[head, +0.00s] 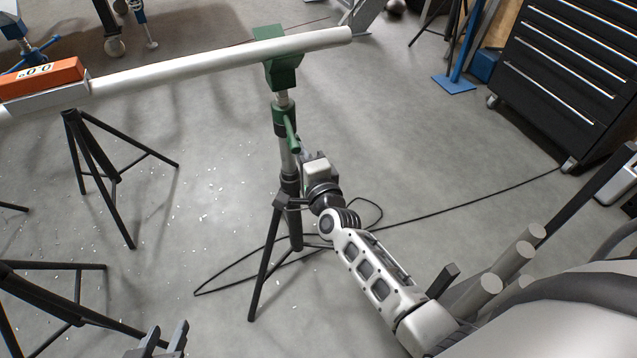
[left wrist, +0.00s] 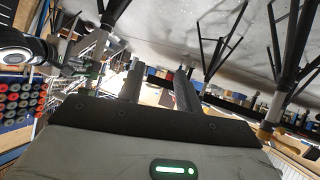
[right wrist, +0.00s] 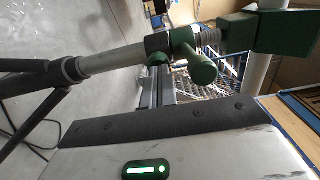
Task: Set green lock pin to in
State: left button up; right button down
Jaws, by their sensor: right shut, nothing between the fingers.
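A green collar (head: 283,118) with a slanting green rod (head: 292,135), apparently the lock pin, sits on the upright post of a tripod stand. In the right wrist view the rod's thick rounded end (right wrist: 203,71) sticks out from the collar (right wrist: 181,40). My right gripper (head: 302,152) is beside the post at the rod's lower end; its fingers (right wrist: 158,74) are shut and empty, with tips close to a green rounded part (right wrist: 157,58). I cannot tell whether they touch. My left gripper (head: 166,340) is open and empty at the bottom, its fingers apart (left wrist: 158,85).
A green head (head: 281,72) on the post carries a long pale pipe (head: 200,67). An orange level (head: 40,78) lies on the pipe's left end. Another black tripod (head: 100,170) stands left. A cable (head: 430,205) crosses the floor. A black drawer cabinet (head: 565,75) is at upper right.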

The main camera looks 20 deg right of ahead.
jog(key=s+a+f+n+g+y+p, duration=0.1)
jog(key=s+a+n+g+y, duration=0.1)
jog(key=s+n, duration=0.8)
jog(key=s+a+f+n+g+y, duration=0.1)
jog(key=s+a+n+g, duration=0.2)
jog(key=s+n, duration=0.7)
jog(key=s+g, duration=0.2)
jog(key=s, duration=0.4)
jog(key=shift+s+a+f+y+p, duration=0.15)
jog(key=shift+a+f+y+p, duration=0.1)
jog(key=shift+a+y+p, duration=0.15)
dwell(1.7)
